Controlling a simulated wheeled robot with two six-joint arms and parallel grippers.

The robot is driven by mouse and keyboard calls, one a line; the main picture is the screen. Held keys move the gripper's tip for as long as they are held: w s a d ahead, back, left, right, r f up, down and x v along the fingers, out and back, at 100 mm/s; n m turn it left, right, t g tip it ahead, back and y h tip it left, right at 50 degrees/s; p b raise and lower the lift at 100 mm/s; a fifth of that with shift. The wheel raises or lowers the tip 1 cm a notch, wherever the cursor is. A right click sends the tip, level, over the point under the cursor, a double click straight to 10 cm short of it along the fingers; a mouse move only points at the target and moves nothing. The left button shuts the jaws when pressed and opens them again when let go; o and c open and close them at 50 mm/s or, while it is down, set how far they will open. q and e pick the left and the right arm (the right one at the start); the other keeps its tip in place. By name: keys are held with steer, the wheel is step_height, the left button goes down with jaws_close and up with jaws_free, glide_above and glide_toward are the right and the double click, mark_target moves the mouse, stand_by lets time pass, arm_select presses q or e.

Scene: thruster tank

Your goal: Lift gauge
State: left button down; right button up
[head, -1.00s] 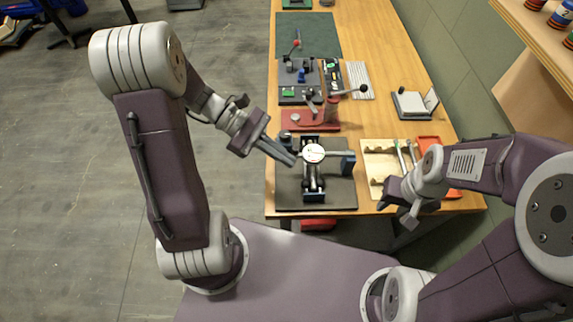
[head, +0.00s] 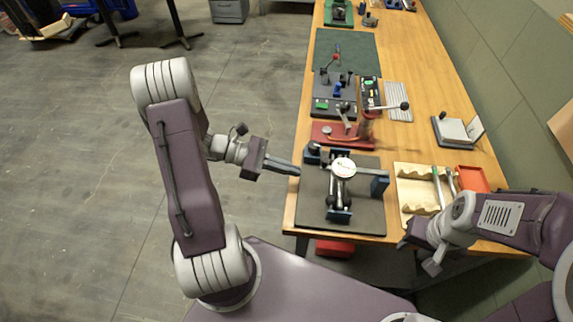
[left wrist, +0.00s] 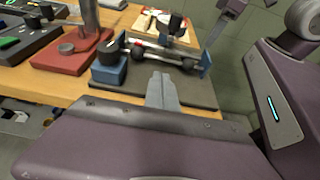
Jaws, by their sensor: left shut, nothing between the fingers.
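The gauge (head: 343,166) is a round white dial in the head view. It sits on a dark and metal fixture with blue end blocks, on a dark mat (head: 369,218) on the bench. My left gripper (head: 297,170) is shut and empty, its tips at the mat's left edge, apart from the gauge. In the left wrist view the shut fingers (left wrist: 162,90) show in front of the fixture (left wrist: 165,54); I cannot make out the dial face there. My right gripper (head: 406,243) hangs near the bench's front edge, right of the mat; its fingers are unclear.
A red stand (head: 330,138) with a lever is behind the mat. A wooden tray (head: 412,202) and a red-orange tray (head: 472,179) lie to the right, near my right arm. A green mat (head: 360,52) lies farther back.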

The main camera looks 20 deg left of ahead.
mark_target(310, 183)
arm_select(q)
steer(key=x, duration=0.6)
steer(key=shift+s, duration=0.1)
step_height(310, 183, up, 4)
steer(key=shift+r+p, duration=0.1)
steer(key=shift+p, duration=0.55)
steer(key=shift+a, duration=0.1)
